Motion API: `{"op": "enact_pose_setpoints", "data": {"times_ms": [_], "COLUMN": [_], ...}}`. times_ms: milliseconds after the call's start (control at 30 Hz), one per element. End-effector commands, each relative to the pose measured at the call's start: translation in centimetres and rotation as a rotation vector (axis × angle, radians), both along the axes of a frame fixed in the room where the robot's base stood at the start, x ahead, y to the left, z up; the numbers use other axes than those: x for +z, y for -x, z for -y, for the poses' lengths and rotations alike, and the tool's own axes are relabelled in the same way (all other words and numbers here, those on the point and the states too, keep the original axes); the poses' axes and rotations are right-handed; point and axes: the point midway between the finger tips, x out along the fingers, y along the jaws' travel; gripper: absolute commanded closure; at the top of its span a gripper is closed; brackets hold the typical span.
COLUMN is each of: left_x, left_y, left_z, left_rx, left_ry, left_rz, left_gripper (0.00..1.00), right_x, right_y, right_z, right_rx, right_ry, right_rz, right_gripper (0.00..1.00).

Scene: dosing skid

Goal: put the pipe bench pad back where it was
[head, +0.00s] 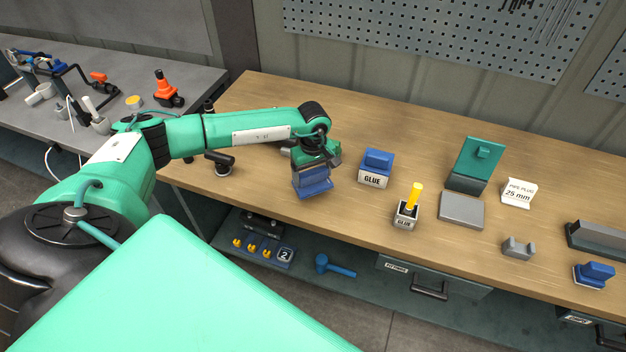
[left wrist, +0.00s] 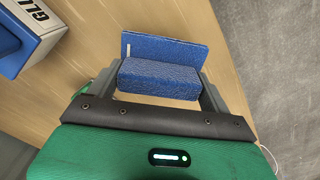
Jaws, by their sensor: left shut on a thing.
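My left gripper (head: 316,165) is shut on a blue pad (head: 313,187) near the front edge of the wooden bench. In the left wrist view the pad (left wrist: 160,78) is a blue block on a wider flat blue plate, with a small pale mark on the plate. The gripper's fingers (left wrist: 160,88) press on both ends of the block. I cannot tell whether the pad touches the bench top. Another blue pad (head: 594,270) stands at the bench's right end. A further blue pad-like piece (head: 379,159) sits in the white GLUE box (head: 373,181). My right gripper is not in view.
On the wooden bench (head: 440,137) stand a glue pot (head: 405,219) with a yellow handle, a grey plate (head: 461,210), a green stand (head: 476,158), a "pipe plug 25 mm" sign (head: 518,193), a grey cradle (head: 518,248) and a grey channel (head: 600,241). Drawers and a shelf lie below.

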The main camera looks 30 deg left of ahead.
Motion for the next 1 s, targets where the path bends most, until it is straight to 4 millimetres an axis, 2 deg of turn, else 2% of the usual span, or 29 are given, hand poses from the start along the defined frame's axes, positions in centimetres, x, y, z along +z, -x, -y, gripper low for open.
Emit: {"op": "enact_pose_setpoints", "data": {"times_ms": [300, 700, 733, 800, 833, 1000], "left_x": [-3.8, -4.7, -4.6, -4.5, -4.5, -4.5], "left_y": [0.0, 0.0, 0.0, 0.0, 0.0, 0.0], "left_z": [0.1, 0.0, 0.0, 0.0, 0.0, 0.0], "left_rx": [0.0, 0.0, 0.0, 0.0, 0.0, 0.0], "left_ry": [0.0, 0.0, -0.001, 0.0, 0.0, 0.0], "left_rz": [-0.001, 0.001, 0.001, 0.0, 0.0, 0.0], "left_gripper": [0.4, 0.4, 0.17, 0.03, 0.0, 0.0], "right_x": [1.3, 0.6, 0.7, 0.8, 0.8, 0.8], "right_y": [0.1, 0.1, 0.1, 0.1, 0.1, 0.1], "right_z": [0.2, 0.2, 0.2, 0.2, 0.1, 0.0], "right_rx": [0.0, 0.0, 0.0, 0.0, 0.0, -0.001], "right_ry": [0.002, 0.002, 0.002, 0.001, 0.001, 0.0], "right_rz": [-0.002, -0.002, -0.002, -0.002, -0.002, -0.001], "right_gripper": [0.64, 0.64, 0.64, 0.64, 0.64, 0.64]}}
